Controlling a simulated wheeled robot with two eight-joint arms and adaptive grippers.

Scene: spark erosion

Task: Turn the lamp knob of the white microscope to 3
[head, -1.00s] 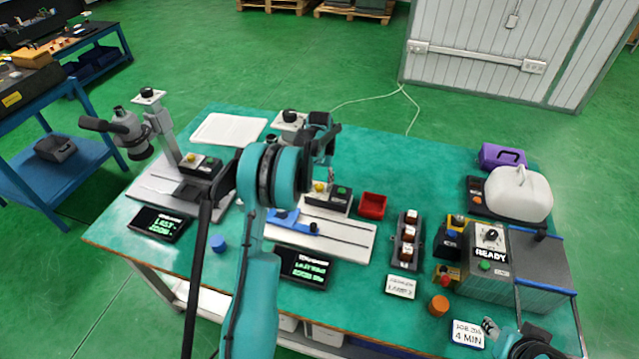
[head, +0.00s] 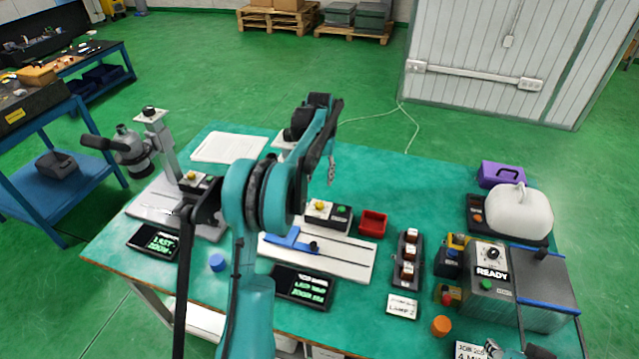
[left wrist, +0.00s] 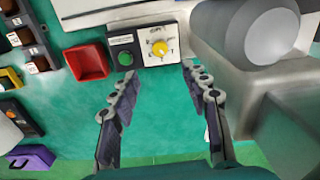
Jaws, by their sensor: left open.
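The white microscope has a long pale base (head: 347,262); my left arm hides much of its upper part in the head view. Its lamp box carries a yellow knob (head: 320,206) and a green button (head: 342,210). In the left wrist view the yellow knob (left wrist: 159,48) sits on a white dial plate, beside the green button (left wrist: 125,58). The dial marks are too small to read surely. My left gripper (left wrist: 160,72) is open and empty, its fingertips apart and short of the knob in the picture. In the head view it (head: 331,172) hangs above the lamp box.
A red tray (head: 373,223) stands right of the lamp box. Another microscope (head: 150,130) stands at left with a similar lamp box. A dark display (head: 302,287) lies in front of the white base. My right gripper (head: 497,349) shows partly at the bottom edge. Green table is clear behind the tray.

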